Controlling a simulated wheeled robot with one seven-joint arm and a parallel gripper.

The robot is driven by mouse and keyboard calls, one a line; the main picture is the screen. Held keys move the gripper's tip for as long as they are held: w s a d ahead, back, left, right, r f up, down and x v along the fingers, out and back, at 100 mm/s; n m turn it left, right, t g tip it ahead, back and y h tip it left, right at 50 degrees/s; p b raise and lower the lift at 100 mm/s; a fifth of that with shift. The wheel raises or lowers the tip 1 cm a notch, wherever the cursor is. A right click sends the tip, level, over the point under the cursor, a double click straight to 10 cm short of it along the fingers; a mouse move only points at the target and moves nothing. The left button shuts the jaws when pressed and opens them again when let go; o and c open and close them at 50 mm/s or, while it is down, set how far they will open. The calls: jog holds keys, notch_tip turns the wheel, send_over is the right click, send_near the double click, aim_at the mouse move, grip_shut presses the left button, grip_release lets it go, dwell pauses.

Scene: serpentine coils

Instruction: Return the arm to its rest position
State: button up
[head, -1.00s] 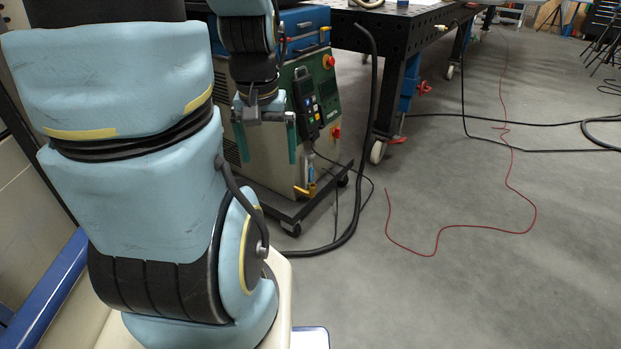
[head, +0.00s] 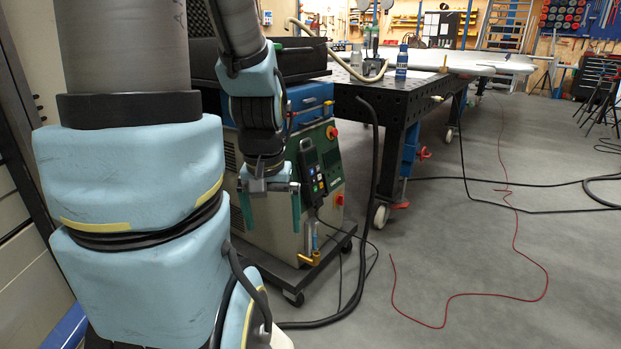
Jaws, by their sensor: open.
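My gripper (head: 269,210) hangs at the end of my blue-padded arm (head: 255,90), left of the middle of the head view. Its two green fingers point down and stand apart, with nothing between them. It shows in front of the grey and green machine cabinet (head: 318,234); I cannot tell how far apart they are. The arm's large lower links fill the left side of the view.
A black hose (head: 374,150) hangs beside the cabinet's wheeled base.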

notch_tip(320, 180, up, 16)
jog(key=p, duration=1.4)
jog(key=shift+p, duration=0.3)
jog(key=shift+d, duration=0.1)
